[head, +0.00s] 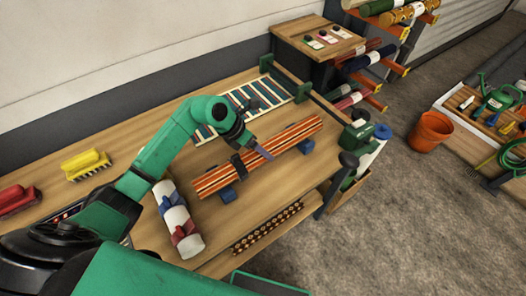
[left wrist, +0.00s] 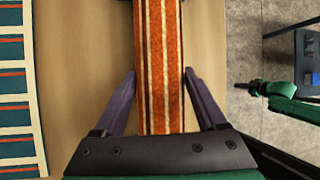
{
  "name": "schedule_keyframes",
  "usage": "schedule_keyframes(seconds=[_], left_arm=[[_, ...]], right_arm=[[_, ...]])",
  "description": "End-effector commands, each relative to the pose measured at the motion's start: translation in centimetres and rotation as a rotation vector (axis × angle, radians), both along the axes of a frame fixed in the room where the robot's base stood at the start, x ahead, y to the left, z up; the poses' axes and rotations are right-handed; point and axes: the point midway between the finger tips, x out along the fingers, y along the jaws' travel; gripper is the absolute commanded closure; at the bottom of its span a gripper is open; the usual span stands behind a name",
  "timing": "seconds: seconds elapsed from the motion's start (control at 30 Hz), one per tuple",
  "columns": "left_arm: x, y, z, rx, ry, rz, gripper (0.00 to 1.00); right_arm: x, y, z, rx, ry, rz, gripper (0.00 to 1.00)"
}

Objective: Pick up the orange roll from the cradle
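The orange striped roll (head: 299,131) lies across two blue cradle blocks on the wooden bench, one block (head: 228,194) near its left end and one (head: 306,147) near its right end. My left gripper (head: 251,158) is over the middle of the roll. In the left wrist view the roll (left wrist: 159,35) runs between the two purple fingers of the left gripper (left wrist: 159,75). The fingers are spread, with a gap on each side of the roll.
A white roll with blue and red ties (head: 177,216) lies to the left. A striped rug (head: 243,105) lies behind. Yellow (head: 85,165) and red (head: 17,200) brushes sit at far left. A green device (head: 357,134) stands right of the roll; an orange bucket (head: 430,131) is on the floor.

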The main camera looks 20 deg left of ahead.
Motion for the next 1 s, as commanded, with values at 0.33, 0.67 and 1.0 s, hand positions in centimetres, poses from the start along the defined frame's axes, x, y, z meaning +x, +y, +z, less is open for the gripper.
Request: schedule_keyframes(seconds=[0.33, 0.67, 1.0], left_arm=[[0.1, 0.0, 0.2, -0.002, -0.002, 0.001, 1.00], [0.2, 0.0, 4.1, -0.002, -0.011, -0.001, 1.00], [0.2, 0.0, 16.0, -0.002, -0.011, 0.002, 1.00]], right_arm=[[-0.1, -0.2, 0.0, -0.003, 0.002, 0.001, 1.00], [-0.2, -0.5, -1.1, -0.008, 0.003, 0.001, 1.00], [-0.2, -0.6, -3.3, -0.009, 0.003, 0.000, 1.00]])
